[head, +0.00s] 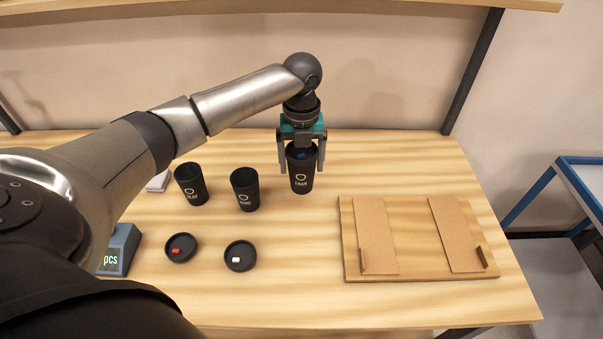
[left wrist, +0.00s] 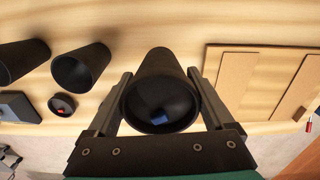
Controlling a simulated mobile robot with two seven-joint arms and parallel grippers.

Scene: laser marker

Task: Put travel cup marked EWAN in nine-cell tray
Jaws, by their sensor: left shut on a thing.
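My left gripper (head: 302,172) is shut on a black travel cup (head: 300,181), with one finger on each side. The cup is upright and open at the top, and a small blue thing shows inside it. It has a white ring mark and a name too small to read surely. The left wrist view shows the same cup (left wrist: 160,92) between the fingers (left wrist: 160,108). I cannot tell whether its base touches the table. Two more black cups, one at the left (head: 190,185) and one in the middle (head: 245,190), stand open; their names are also unclear. No nine-cell tray is in view.
Two round black lids lie in front, one with a red tab (head: 181,248) and one with a white tab (head: 240,256). A wooden board (head: 412,270) with two brown panels lies at right. A display device (head: 119,250) is at left. Bare table lies between lids and board.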

